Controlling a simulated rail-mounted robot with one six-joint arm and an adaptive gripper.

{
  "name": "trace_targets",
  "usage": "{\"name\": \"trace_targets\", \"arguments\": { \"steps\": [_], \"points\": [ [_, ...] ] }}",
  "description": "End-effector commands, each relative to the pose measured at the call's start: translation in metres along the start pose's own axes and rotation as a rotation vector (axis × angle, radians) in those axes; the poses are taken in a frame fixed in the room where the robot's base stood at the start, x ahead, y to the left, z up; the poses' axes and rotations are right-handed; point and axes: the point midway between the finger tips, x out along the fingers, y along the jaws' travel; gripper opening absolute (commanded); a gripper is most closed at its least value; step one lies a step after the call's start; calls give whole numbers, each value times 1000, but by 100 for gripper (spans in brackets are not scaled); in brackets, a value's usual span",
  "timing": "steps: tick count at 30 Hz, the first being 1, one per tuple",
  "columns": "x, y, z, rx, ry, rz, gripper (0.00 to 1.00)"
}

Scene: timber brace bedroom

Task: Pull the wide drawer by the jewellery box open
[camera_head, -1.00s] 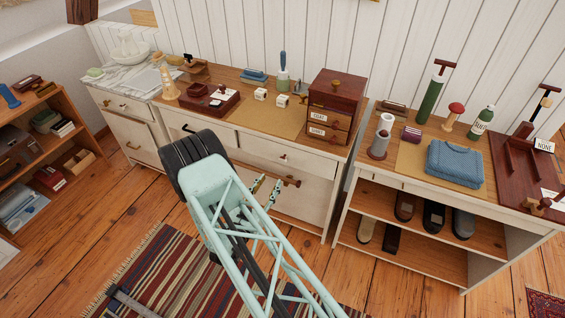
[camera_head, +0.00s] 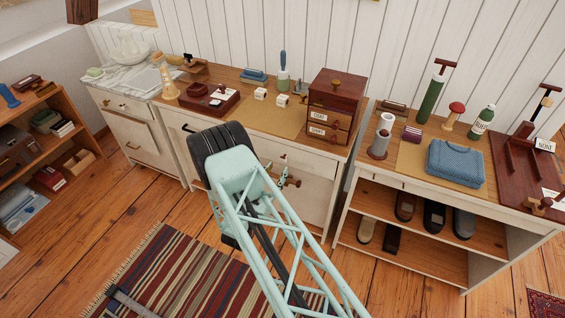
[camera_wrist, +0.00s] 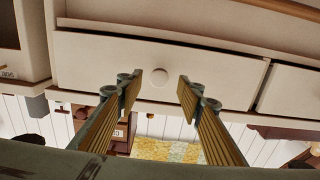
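The dark red jewellery box (camera_head: 336,100), with small labelled drawers, stands at the right end of the long dresser. The wide drawer (camera_head: 310,164) is in the dresser front below it and looks shut. I cannot tell how far the fingertips are from the front.
A second drawer (camera_wrist: 290,92) adjoins the wide one. A brown rail (camera_wrist: 285,8) runs across the dresser's lower front. A low shelf unit (camera_head: 455,205) with shoes stands to the right, across a narrow gap. A striped rug (camera_head: 185,275) lies on the floor in front.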

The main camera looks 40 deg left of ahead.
Motion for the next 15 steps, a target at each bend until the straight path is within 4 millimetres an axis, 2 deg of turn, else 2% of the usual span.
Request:
{"name": "trace_targets", "arguments": {
  "steps": [9, 15],
  "points": [
    [41, 1, 0, 1, 1, 2, 34],
    [58, 1, 0, 1, 0, 1, 34]
  ]
}}
